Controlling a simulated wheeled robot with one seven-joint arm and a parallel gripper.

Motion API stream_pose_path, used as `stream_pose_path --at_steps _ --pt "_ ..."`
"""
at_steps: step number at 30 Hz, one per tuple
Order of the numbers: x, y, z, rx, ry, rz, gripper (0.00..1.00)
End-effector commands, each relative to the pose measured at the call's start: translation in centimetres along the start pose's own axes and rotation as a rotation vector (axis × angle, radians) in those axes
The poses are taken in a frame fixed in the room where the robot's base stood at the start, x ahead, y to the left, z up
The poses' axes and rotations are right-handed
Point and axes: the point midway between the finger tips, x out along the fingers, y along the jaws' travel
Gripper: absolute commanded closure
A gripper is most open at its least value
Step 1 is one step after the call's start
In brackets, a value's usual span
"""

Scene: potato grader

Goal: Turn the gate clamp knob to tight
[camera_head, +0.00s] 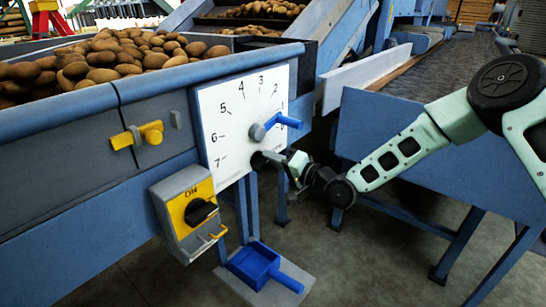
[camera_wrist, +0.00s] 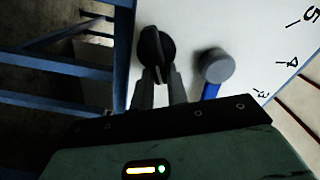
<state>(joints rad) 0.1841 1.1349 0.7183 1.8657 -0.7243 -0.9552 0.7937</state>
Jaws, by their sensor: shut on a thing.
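A round black knob with a raised grip bar (camera_wrist: 153,45), which I take to be the gate clamp knob, sits on the white numbered plate (camera_head: 222,107). It also shows in the head view (camera_head: 258,161), below the blue pointer lever. My gripper (camera_head: 270,158) reaches it from the right. In the wrist view my gripper's two fingers (camera_wrist: 157,74) are shut on the knob's bar, one on each side. The bar runs roughly up and down in that view. The fingertips partly hide the knob's lower part. No tight or loose mark is readable near it.
The blue lever (camera_head: 289,121) with its grey hub (camera_wrist: 216,66) is close beside the knob. A yellow switch box (camera_head: 187,205) and a yellow latch (camera_head: 137,136) are to the left. A blue dustpan (camera_head: 255,263) lies below. A blue conveyor frame (camera_head: 420,150) stands right.

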Motion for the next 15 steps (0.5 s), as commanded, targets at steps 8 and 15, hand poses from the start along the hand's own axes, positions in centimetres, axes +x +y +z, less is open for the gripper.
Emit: stream_pose_path --at_steps 8,15 --pt "-0.07 0.61 -0.02 0.24 0.003 0.002 1.0" --pt "-0.05 0.84 0.09 0.383 0.002 0.001 1.0"
